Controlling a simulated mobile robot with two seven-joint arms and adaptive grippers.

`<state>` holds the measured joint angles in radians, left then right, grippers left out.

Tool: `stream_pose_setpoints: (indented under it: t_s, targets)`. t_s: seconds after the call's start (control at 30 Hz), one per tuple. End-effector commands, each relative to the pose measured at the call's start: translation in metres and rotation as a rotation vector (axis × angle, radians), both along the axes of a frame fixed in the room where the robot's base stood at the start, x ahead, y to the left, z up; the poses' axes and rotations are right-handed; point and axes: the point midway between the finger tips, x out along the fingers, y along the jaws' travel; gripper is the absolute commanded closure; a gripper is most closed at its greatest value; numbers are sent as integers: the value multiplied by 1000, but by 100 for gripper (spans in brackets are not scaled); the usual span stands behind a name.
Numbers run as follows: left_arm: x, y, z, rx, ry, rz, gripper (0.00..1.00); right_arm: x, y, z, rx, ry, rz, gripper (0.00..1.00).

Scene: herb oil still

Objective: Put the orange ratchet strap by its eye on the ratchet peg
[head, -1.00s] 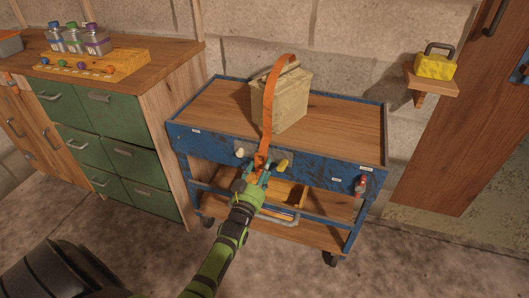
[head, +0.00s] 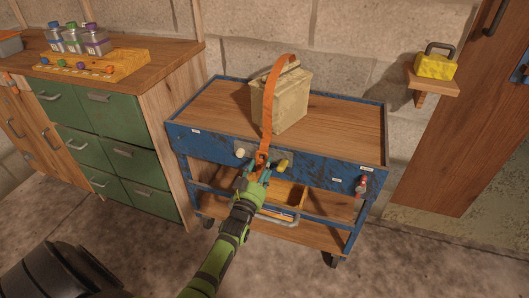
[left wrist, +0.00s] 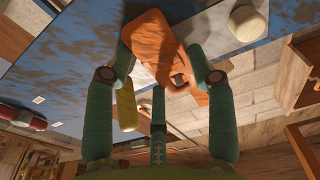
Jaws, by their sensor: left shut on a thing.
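My left gripper (head: 257,172) is shut on the lower end of the orange ratchet strap (head: 267,118), in front of the blue cart's front panel. The strap rises in front of the beige can and curves over near its top; whether it touches the can is unclear. In the left wrist view the strap's orange end (left wrist: 152,40) lies between the fingers, with a dark opening near its lower right. A cream peg (head: 240,153) and a yellow peg (head: 283,166) stick out of the panel beside the gripper. I cannot tell which is the ratchet peg. My right gripper is not in view.
The beige can (head: 284,100) stands on the blue cart (head: 350,135), whose top is clear at right. A red item (head: 362,184) hangs at the panel's right end. A green drawer cabinet (head: 120,155) stands at left. A yellow padlock-shaped object (head: 435,66) sits on a wall shelf.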

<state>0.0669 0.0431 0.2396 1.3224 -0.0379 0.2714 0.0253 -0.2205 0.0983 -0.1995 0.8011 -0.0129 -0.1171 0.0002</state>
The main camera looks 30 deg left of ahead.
Motion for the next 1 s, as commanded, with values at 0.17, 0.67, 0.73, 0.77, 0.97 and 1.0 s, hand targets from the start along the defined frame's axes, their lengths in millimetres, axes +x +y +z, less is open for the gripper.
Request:
stream_pose_setpoints:
  t_s: [0.17, 0.67, 0.73, 0.77, 0.97, 1.0]
  targets:
    - [3, 1, 0, 0, -1, 0, 77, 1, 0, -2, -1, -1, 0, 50]
    - [6, 2, 0, 0, 0, 0, 77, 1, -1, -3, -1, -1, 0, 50]
    - [6, 2, 0, 0, 0, 0, 77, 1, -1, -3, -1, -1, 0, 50]
    - [6, 2, 0, 0, 0, 0, 77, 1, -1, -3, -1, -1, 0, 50]
    - [8, 2, -1, 0, 0, 0, 77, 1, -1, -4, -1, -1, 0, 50]
    - [8, 2, -1, 0, 0, 0, 77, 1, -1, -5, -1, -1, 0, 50]
